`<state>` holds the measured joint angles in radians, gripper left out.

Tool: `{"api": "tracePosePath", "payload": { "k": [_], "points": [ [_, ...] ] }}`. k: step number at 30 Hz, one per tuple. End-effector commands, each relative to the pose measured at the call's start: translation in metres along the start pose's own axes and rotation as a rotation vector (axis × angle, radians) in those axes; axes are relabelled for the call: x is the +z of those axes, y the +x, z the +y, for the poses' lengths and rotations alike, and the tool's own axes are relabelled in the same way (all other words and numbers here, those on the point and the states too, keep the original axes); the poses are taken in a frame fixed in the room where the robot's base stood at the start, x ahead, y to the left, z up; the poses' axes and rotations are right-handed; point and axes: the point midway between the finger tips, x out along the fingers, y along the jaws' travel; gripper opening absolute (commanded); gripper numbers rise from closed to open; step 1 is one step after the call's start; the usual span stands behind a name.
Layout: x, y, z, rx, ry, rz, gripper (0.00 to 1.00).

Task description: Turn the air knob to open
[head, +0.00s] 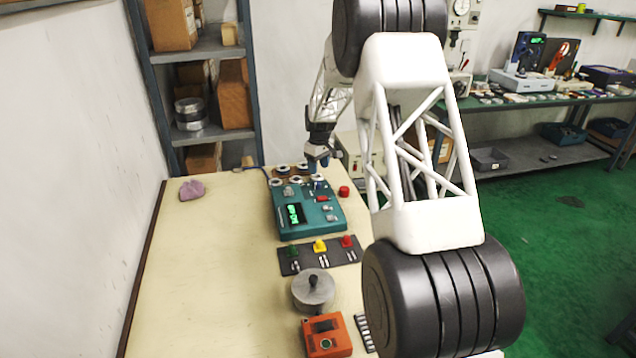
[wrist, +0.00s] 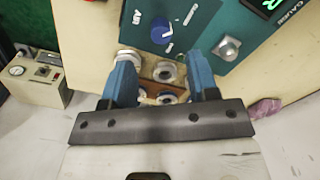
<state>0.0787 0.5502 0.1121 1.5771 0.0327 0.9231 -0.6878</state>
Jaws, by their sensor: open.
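A teal control box (head: 335,217) with a green-lit display (head: 295,213) sits on the cream bench. In the wrist view its teal panel (wrist: 205,22) carries a round blue knob (wrist: 162,31) with white marks around it, and a grey metal knob (wrist: 228,47) to the right. My gripper (head: 318,163) is above the box's far edge. In the wrist view my gripper (wrist: 163,66) has its two blue fingers apart with nothing held between them. The blue knob lies beyond the fingertips, apart from them.
Several pale rings lie on a brown board (head: 285,172) behind the box. A red button (head: 344,191) is to its right. In front are a dark strip (head: 320,256) with coloured knobs, a round metal pot (head: 313,291) and an orange box (head: 326,336). The bench's left side is mostly clear.

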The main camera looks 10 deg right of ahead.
Motion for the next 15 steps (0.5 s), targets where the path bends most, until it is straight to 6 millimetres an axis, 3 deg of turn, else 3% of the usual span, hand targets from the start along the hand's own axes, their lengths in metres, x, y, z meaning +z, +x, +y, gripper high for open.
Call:
{"api": "tracePosePath", "payload": {
  "k": [15],
  "points": [
    [0.000, 0.057, 0.000, -0.001, 0.000, -0.001, 0.54]
  ]
}}
